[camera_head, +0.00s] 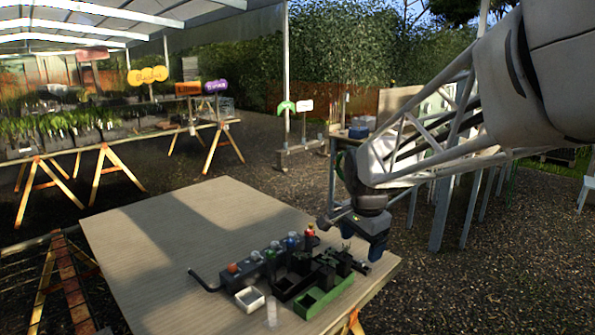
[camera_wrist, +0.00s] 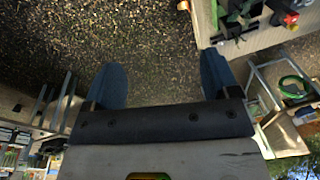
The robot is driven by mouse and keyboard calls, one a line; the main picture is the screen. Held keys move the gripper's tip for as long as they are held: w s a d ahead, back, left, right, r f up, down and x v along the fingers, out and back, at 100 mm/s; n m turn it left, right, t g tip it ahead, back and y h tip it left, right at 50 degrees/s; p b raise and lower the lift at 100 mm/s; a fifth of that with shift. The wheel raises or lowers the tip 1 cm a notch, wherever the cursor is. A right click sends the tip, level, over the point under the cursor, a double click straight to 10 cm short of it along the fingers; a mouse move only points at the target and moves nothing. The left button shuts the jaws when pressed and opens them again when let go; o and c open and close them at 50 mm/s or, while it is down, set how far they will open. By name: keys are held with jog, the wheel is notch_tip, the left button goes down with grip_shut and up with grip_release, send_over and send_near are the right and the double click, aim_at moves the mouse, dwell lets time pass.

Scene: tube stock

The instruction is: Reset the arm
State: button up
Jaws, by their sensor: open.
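My gripper (camera_head: 378,247) hangs over the right edge of the table, just right of the group of racks and tubes, at the end of my arm, which reaches in from the upper right. In the wrist view my gripper (camera_wrist: 162,85) shows two blue fingers spread wide apart with only gravel ground between them. It is open and holds nothing.
The wooden table (camera_head: 160,230) carries a grey rack (camera_head: 250,268) with colour-topped tubes, a green tray (camera_head: 325,300), dark holders (camera_head: 290,285) and a small white dish (camera_head: 250,299) at its front right. The table's left and back are bare. Plant benches stand farther back.

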jog(key=s+d+n, duration=0.2)
jog(key=s+n, duration=0.3)
jog(key=s, duration=0.8)
jog(key=s+d+f+n+t, duration=0.1)
jog(key=s+n, duration=0.5)
jog(key=s, duration=0.8)
jog(key=shift+d+f, duration=0.2)
jog(key=shift+d, duration=0.4)
